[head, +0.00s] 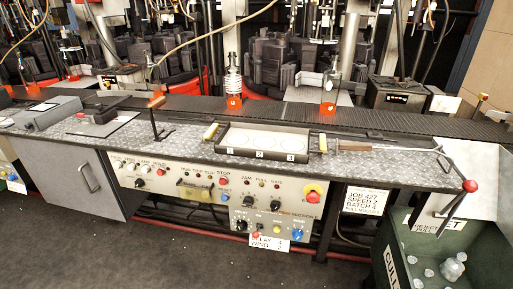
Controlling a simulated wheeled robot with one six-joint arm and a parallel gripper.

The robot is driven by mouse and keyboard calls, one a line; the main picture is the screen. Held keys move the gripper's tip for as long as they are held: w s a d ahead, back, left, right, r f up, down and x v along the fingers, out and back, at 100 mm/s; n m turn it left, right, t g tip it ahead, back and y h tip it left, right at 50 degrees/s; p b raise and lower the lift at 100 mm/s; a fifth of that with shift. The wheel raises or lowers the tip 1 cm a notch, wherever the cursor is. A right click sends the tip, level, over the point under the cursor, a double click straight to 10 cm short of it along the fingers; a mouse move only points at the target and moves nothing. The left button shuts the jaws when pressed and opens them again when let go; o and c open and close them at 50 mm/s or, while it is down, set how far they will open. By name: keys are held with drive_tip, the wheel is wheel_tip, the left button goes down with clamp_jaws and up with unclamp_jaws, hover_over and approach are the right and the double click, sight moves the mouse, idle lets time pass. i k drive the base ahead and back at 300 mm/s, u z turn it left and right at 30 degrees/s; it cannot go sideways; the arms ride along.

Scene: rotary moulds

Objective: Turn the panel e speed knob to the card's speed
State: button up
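The job card (367,201) hangs at the right end of the control panels and reads JOB 427, SPEED 2, BATCH 4, with a smaller line below. The beige panel (165,197) under the bench carries a black knob (139,184) at its left. Two more black knobs, a left one (249,201) and a right one (275,207), sit toward its right. Panel letters, the speed label and pointer settings are too small to read. My gripper is not in view.
A red-and-yellow stop button (312,194) is right of the knobs. A second card (268,243) hangs below, reading DELAY 4, WIND 2. A red-balled lever (470,186) and a green cullet bin (423,262) stand at right. The floor (100,250) in front is clear.

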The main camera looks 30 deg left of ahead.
sight(248, 200)
drive_tip(key=u, duration=1.85)
drive_tip(key=k, duration=1.1)
drive_tip(key=u, duration=1.4)
drive_tip(key=i, duration=1)
drive_tip(key=z, duration=0.4)
drive_tip(key=i, duration=0.6)
drive_tip(key=z, duration=1.05)
drive_tip(key=i, duration=0.35)
drive_tip(key=z, duration=0.3)
